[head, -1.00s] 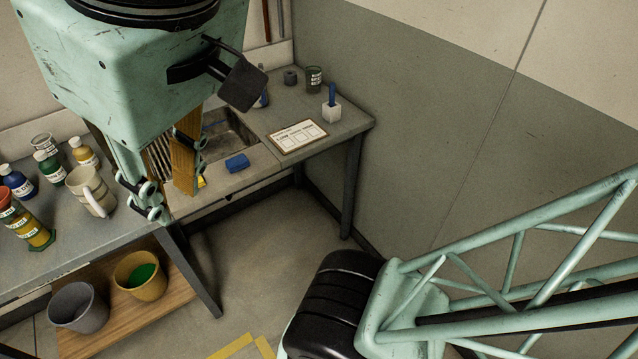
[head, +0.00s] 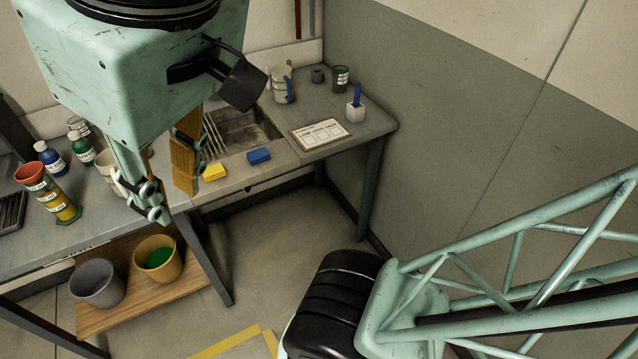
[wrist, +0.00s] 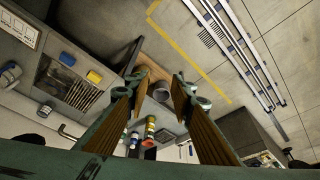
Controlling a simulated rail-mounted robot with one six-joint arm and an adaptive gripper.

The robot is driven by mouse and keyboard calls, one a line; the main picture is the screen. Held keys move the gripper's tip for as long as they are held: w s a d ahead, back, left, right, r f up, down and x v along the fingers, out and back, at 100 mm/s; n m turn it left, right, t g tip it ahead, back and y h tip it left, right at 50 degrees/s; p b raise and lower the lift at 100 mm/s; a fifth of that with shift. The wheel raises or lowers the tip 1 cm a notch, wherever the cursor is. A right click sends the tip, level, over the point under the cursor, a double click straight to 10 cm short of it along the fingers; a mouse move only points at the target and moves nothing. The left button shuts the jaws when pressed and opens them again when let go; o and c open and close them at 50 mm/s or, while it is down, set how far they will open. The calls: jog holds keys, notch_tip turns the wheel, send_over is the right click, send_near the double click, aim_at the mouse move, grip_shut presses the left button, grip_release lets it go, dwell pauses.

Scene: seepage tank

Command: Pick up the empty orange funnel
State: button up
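An orange-red funnel (head: 29,172) sits at the top of a labelled, yellowish cylinder with a green base (head: 68,214), at the left of the bench in the head view. Both also show small in the wrist view, the funnel (wrist: 148,143) below and between my fingers. Whether the funnel is empty is too small to tell. My gripper (head: 168,200) is to the right of the funnel and apart from it, in front of the bench edge. In the wrist view my gripper (wrist: 159,88) is open, its two wood-coloured fingers well apart with nothing between them.
Blue (head: 42,155) and green (head: 80,148) bottles stand close behind the funnel; a beige mug is partly hidden by my gripper. Yellow (head: 214,172) and blue (head: 259,156) sponges lie by the sink. Grey (head: 97,287) and yellow (head: 160,258) buckets stand on the low shelf.

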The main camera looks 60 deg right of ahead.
jog(key=shift+s+f, duration=0.1)
dwell(0.3)
jog(key=o, duration=1.1)
jog(key=w+r+n+g+p, duration=0.1)
jog(key=w+r+n+p, duration=0.2)
jog(key=w, duration=0.8)
jog(key=w+r+n+p, duration=0.3)
jog(key=w, duration=0.7)
jog(key=w+r+n+g+p, duration=0.1)
jog(key=w+r+n+p, duration=0.2)
jog(key=w, duration=0.8)
jog(key=w+f+n+p, duration=0.3)
jog(key=w+f, duration=0.2)
jog(key=w, duration=0.5)
jog(key=w+f+n+g+p, duration=0.1)
jog(key=w+f+n+p, duration=0.2)
jog(key=w+f, duration=0.3)
jog(key=w+d+f+n+g+p, duration=0.1)
jog(key=w+f+n+p, duration=0.2)
jog(key=w, duration=1)
jog(key=shift+w+f+p, duration=0.2)
jog(key=shift+f+p, duration=0.1)
jog(key=shift+f, duration=0.6)
jog(key=shift+w+f+p, duration=0.2)
jog(key=shift+f+p, duration=0.1)
jog(key=shift+f, duration=0.55)
